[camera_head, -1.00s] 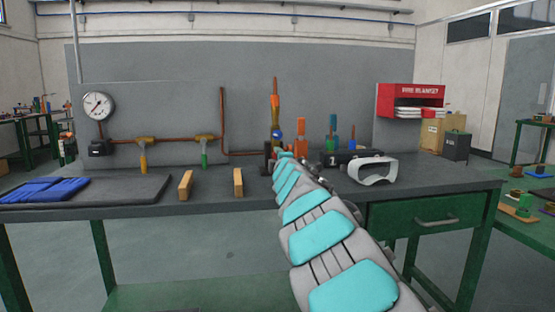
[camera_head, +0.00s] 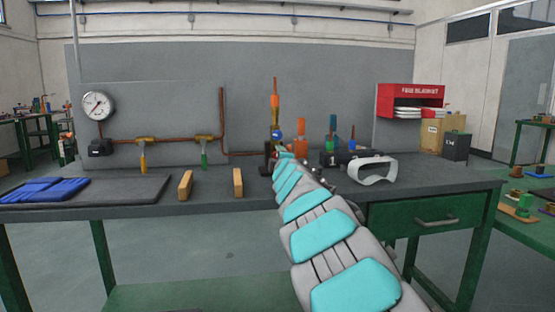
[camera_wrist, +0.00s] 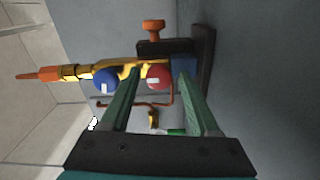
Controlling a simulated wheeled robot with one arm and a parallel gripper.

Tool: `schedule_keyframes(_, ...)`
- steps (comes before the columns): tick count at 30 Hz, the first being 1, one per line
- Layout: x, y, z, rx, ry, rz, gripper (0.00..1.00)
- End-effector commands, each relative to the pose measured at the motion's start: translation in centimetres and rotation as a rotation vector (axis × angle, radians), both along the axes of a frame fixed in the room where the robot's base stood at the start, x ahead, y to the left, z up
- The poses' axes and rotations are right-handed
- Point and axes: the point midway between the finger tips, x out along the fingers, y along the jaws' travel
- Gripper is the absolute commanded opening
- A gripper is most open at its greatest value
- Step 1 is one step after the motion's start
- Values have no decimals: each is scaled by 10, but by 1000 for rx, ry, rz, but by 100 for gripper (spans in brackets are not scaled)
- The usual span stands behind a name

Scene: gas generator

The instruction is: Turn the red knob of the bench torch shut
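The bench torch (camera_head: 275,103) stands upright at the back of the workbench, brass-coloured with an orange tip. In the wrist view the torch (camera_wrist: 68,73) lies sideways across the picture. Its red knob (camera_wrist: 159,76) shows between my gripper's two green fingertips. Its blue knob (camera_wrist: 104,80) is just left of the left finger. My gripper (camera_wrist: 159,73) is open, its fingers on either side of the red knob in the picture. I cannot tell whether they touch it.
White goggles (camera_head: 372,170) lie on the bench (camera_head: 330,187) right of my arm. Two wooden blocks (camera_head: 238,182) stand to the left. Copper piping with a yellow-handled valve (camera_head: 143,150) and a gauge (camera_head: 98,105) runs along the back panel. An orange-topped fitting (camera_head: 300,128) is close to the torch.

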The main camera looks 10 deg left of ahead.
Motion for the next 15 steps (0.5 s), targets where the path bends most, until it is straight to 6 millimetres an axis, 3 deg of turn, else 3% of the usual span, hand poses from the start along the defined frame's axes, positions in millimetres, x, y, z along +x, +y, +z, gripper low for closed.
schedule_keyframes(15, -10, -1, 2, -1, -3, 3, 68)
